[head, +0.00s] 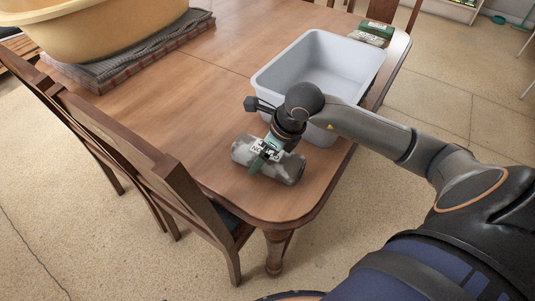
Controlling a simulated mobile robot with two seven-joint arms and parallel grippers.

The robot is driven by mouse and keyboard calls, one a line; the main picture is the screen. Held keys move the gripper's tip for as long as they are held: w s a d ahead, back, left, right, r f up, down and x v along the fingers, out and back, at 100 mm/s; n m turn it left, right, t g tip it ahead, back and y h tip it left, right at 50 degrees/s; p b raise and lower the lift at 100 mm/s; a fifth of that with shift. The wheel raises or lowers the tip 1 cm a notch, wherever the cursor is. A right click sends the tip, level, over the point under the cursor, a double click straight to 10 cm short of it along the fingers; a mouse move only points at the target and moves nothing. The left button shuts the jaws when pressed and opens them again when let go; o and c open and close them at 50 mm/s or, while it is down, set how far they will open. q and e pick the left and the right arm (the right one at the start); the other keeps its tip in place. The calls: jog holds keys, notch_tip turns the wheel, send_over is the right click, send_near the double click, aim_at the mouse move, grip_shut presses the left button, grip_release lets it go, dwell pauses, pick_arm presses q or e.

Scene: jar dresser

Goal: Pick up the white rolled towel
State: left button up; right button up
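The rolled towel (289,170) looks greyish white and lies on its side near the close corner of the wooden table (200,120). My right arm reaches in from the right, and my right gripper (264,152) is right at the middle of the towel, with its fingers pointing down over it. The gripper covers the middle of the roll; both ends show. Whether the fingers are closed on the towel cannot be told from this view. My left gripper is not in view.
A pale grey plastic bin (283,76) stands just behind the towel. A yellow basin (90,35) on a dark folded cloth (130,57) sits at the back left. Green-and-white packages (372,34) lie at the far right corner. Wooden chairs (165,175) line the left side.

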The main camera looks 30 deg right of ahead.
jog(key=shift+w+f, duration=0.1)
jog(key=shift+f, duration=0.25)
jog(key=shift+c, duration=0.2)
jog(key=shift+r, duration=0.1)
jog(key=c, duration=1.2)
